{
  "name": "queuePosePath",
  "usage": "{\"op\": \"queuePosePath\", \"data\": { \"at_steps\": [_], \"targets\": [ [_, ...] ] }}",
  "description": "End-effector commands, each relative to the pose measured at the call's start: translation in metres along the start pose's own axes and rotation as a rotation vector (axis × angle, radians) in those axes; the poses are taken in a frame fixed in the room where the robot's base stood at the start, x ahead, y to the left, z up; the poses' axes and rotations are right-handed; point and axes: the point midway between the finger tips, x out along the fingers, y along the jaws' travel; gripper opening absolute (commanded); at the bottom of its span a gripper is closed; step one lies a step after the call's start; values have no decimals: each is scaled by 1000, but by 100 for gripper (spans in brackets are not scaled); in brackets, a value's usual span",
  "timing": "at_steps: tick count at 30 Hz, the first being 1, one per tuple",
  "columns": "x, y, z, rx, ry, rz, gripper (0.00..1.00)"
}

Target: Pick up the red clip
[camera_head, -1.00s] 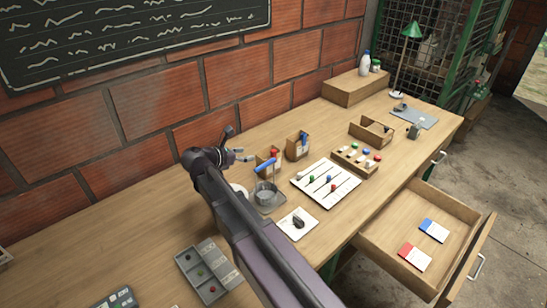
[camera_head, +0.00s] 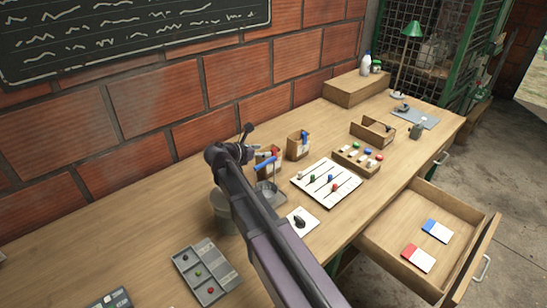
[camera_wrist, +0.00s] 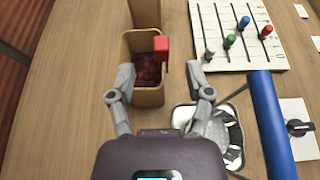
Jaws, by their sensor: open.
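The red clip (camera_wrist: 161,46) sits on the right rim of a tan open box (camera_wrist: 146,97) in the wrist view. The box holds dark red bits like beans or cherries. My gripper (camera_wrist: 160,82) is open and empty, its two fingers apart on either side of the box's near part, with the clip ahead of them and between their lines. In the head view my gripper (camera_head: 247,143) is beside the box, partly hidden by my arm. A bit of red that looks like the clip (camera_head: 275,150) shows there just right of the gripper.
A thick blue bar (camera_wrist: 268,120) rises close on the right, above a metal tray with a strainer (camera_wrist: 222,135). A white board with coloured pegs (camera_head: 323,196) lies further right. A second box (camera_head: 297,148) stands behind. The brick wall is close on the left.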

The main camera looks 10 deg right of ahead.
Motion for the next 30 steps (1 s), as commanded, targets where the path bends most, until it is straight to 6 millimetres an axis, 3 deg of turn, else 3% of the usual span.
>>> {"op": "queuePosePath", "data": {
  "at_steps": [17, 30],
  "targets": [
    [12, -1, 0, 0, 0, -1, 66],
    [56, -2, -1, 1, 0, -2, 66]
  ]
}}
